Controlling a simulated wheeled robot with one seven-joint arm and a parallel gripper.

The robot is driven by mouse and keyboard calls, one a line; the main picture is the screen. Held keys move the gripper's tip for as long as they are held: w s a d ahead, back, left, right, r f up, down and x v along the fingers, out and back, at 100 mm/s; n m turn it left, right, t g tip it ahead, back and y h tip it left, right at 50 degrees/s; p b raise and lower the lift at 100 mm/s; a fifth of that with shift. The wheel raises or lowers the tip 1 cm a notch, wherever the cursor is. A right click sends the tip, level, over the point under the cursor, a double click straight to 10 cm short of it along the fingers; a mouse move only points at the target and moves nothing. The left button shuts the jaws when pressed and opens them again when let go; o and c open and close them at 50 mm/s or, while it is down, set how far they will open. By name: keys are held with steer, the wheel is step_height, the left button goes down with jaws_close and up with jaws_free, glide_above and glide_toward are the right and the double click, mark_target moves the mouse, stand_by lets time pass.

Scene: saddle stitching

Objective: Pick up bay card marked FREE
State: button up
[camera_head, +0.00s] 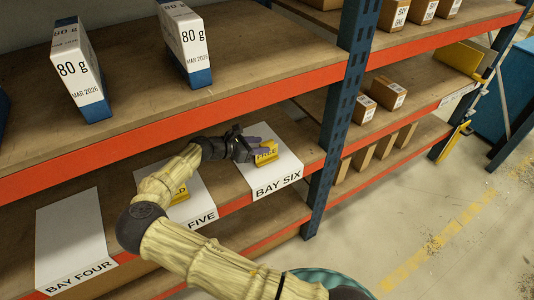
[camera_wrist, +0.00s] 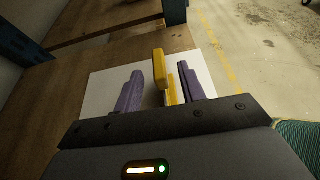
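The yellow bay card (camera_head: 268,157) stands on the white BAY SIX sheet (camera_head: 285,172) on the middle shelf. Its lettering is partly covered by a finger and looks like FREE. My gripper (camera_head: 257,147) is low over this sheet, at the card. In the wrist view its two purple fingers (camera_wrist: 158,92) are apart, with the yellow card (camera_wrist: 160,66) between them. The card looks closer to the right finger, and I see a gap on the left. Another yellow card (camera_head: 180,193) on the BAY FIVE sheet (camera_head: 205,200) is partly hidden by my arm; its visible letters end in "LD".
The BAY FOUR sheet (camera_head: 72,240) is bare. A blue rack post (camera_head: 340,110) stands right of BAY SIX. White 80 g packs (camera_head: 80,70) are on the upper shelf, small cartons (camera_head: 388,92) beyond the post.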

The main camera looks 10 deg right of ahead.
mark_target(271, 146)
steer(key=shift+x, duration=2.75)
steer(key=shift+s+a, duration=0.1)
jaws_close()
